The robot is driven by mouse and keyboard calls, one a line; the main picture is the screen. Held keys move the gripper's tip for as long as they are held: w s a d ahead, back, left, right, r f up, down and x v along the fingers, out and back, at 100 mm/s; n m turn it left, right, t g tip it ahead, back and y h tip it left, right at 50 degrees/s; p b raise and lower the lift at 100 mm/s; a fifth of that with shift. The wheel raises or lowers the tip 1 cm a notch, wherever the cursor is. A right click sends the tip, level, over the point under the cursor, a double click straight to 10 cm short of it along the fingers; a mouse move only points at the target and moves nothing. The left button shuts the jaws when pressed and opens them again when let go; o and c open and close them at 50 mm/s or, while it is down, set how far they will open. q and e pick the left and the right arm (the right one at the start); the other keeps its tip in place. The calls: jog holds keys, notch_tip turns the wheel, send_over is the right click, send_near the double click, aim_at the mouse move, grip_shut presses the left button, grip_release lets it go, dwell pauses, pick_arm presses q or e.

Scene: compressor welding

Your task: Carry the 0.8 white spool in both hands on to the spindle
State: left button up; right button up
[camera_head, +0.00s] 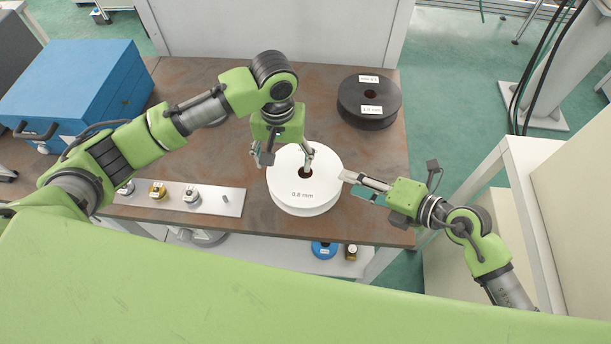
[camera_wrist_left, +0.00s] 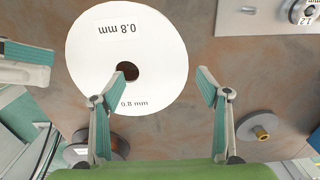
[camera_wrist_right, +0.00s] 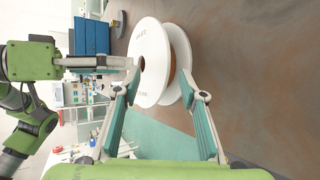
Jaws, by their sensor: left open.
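The white 0.8 mm spool (camera_head: 292,202) lies flat, label up, near the front right of the brown table. My left gripper (camera_head: 286,158) points down over its far left part, open. In the left wrist view, one fingertip is by the hub hole of the spool (camera_wrist_left: 120,45) and the other is beyond the rim. My right gripper (camera_head: 350,184) reaches in from the right at the rim. In the right wrist view, its fingers are parted on either side of the spool (camera_wrist_right: 152,50); whether they press on it cannot be told.
A black spool (camera_head: 370,112) lies at the back right of the table (camera_head: 200,85). A blue box (camera_head: 75,85) stands at the left. A metal plate (camera_head: 228,203) with several small fittings lies left of the white spool. A blue reel (camera_head: 323,250) sits below the front edge.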

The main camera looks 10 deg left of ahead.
aim_at(284, 169)
pick_arm(q)
notch_tip(284, 169, down, 6)
jog(key=shift+r, duration=0.1)
pick_arm(e)
jog(key=x, duration=0.6)
jog(key=shift+s, duration=0.1)
pick_arm(q)
jog(key=c, duration=1.1)
pick_arm(e)
grip_shut()
pick_arm(q)
jog(key=shift+a, duration=0.1)
grip_shut()
jog(key=shift+w+r, duration=0.1)
jog(key=shift+r, duration=0.05)
pick_arm(e)
jog(key=shift+r, duration=0.3)
